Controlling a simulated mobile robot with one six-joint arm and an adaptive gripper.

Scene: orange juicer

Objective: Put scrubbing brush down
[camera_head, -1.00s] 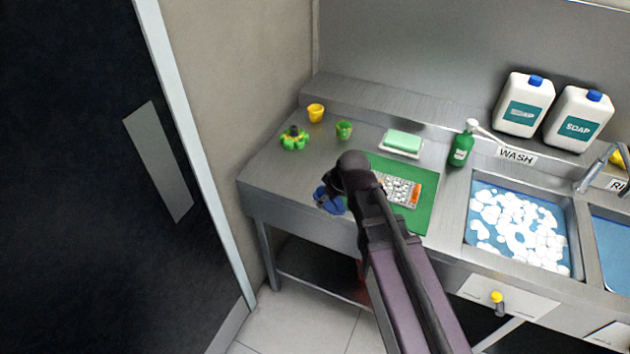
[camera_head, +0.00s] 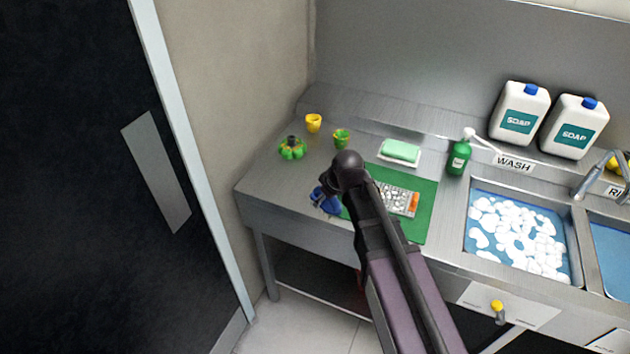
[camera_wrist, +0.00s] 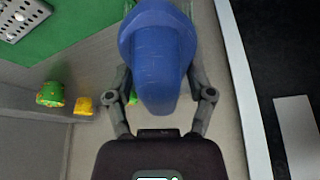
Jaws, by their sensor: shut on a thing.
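The scrubbing brush (camera_wrist: 158,55) has a blue body and fills the upper middle of the wrist view, between the two fingers of my gripper (camera_wrist: 160,80). My gripper is shut on it. In the head view the blue brush (camera_head: 326,201) shows at the end of my arm, over the front left part of the steel counter, left of the green mat (camera_head: 415,231). Whether it touches the counter cannot be told. My arm hides the fingers in the head view, and the brush's underside is hidden.
A grater-like metal piece (camera_head: 393,197) with an orange end lies on the mat. Behind are a green sponge on a dish (camera_head: 400,152), yellow cup (camera_head: 313,123), green cup (camera_head: 341,138) and green-yellow juicer part (camera_head: 292,148). A foamy sink (camera_head: 515,235) is right.

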